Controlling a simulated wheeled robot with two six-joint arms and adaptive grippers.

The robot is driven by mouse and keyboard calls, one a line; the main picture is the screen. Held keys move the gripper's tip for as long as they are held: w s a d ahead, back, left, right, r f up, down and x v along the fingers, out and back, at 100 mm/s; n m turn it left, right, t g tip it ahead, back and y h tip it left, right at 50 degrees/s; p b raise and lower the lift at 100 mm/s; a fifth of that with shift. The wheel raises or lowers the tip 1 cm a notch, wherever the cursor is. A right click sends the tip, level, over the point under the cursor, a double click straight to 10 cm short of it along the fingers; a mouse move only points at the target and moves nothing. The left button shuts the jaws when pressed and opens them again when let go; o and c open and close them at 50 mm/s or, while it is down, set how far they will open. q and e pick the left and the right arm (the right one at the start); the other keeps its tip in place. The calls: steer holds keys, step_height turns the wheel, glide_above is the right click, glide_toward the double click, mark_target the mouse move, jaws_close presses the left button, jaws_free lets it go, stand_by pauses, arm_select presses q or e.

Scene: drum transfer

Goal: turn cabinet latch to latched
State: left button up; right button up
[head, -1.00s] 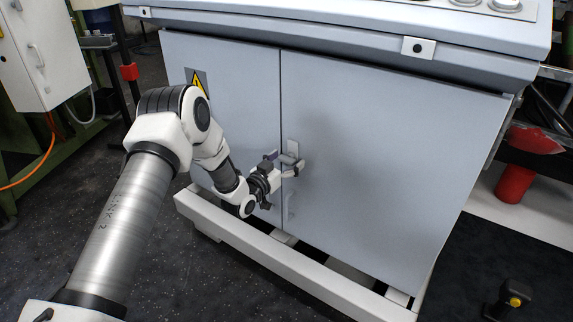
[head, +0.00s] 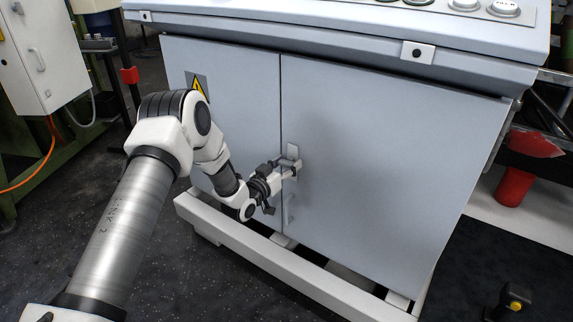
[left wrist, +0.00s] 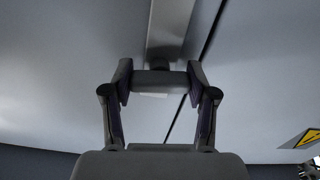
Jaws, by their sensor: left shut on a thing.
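The grey cabinet (head: 390,150) has two doors with a vertical gap between them. The cabinet latch (head: 293,151) sits beside this gap on the right door, at mid height. My left gripper (head: 293,171) reaches it from the left and is shut on the latch handle. In the left wrist view, the latch handle (left wrist: 160,82) lies crosswise between the two fingertips, below the latch's long plate (left wrist: 168,28). The fingers partly hide the latch in the head view, so I cannot tell its exact angle. My right gripper is not in view.
A pale base rail (head: 270,255) runs along the cabinet's foot. A yellow warning sign (head: 199,86) is on the left door. A red object (head: 514,184) stands at the right.

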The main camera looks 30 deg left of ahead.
arm_select(q)
steer(key=n, duration=0.7)
steer(key=shift+n, duration=0.4)
steer(key=n, duration=0.4)
steer(key=shift+n+b, duration=0.3)
steer(key=shift+b, duration=0.05)
steer(key=shift+n, duration=2)
steer(key=shift+b, duration=0.3)
steer(key=o, duration=1.2)
steer(key=shift+c, duration=0.2)
